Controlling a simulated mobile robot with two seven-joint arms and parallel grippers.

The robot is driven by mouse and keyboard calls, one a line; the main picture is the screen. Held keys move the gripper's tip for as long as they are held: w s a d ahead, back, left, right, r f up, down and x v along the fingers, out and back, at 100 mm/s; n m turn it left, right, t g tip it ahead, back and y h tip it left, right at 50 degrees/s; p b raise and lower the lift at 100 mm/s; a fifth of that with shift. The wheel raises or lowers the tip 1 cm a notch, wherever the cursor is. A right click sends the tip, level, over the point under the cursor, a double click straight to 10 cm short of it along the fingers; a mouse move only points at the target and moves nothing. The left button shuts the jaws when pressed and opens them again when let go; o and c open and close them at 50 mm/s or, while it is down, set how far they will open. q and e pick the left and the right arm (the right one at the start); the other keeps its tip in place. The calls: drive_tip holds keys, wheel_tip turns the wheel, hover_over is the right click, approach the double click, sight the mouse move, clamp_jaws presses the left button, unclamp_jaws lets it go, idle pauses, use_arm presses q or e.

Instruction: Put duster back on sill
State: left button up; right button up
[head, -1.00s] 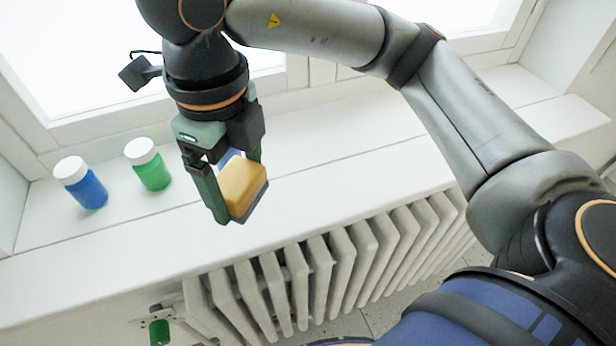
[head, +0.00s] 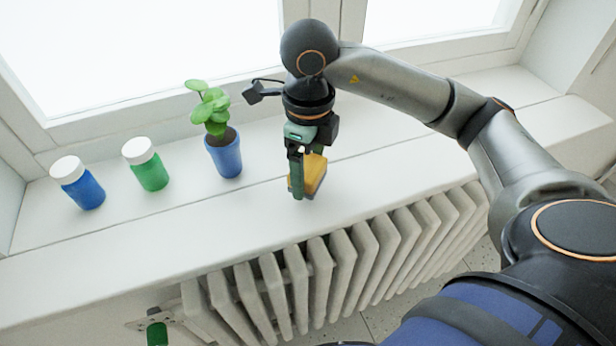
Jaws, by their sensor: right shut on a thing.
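The duster (head: 314,174) is a yellow block with a dark underside. My right gripper (head: 305,185) is shut on it, over the front part of the white window sill (head: 400,150), to the right of the potted plant. Whether the duster touches the sill or hangs just above it I cannot tell. The gripper points down and hides part of the duster's left side. My left gripper is not in view.
On the sill stand a blue jar (head: 78,183) and a green jar (head: 146,164) with white lids, and a plant in a blue pot (head: 224,154). A white radiator (head: 340,270) is below. The sill to the right is clear.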

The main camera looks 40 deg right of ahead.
sight(307, 167)
wheel_tip(307, 167, down, 2)
drive_tip(key=shift+f, duration=0.1)
drive_tip(key=o, duration=1)
drive_tip(key=shift+c, duration=0.2)
wheel_tip(307, 167, up, 12)
drive_tip(key=shift+r+p, duration=0.1)
drive_tip(key=shift+p, duration=1.1)
drive_tip(key=shift+a, duration=0.15)
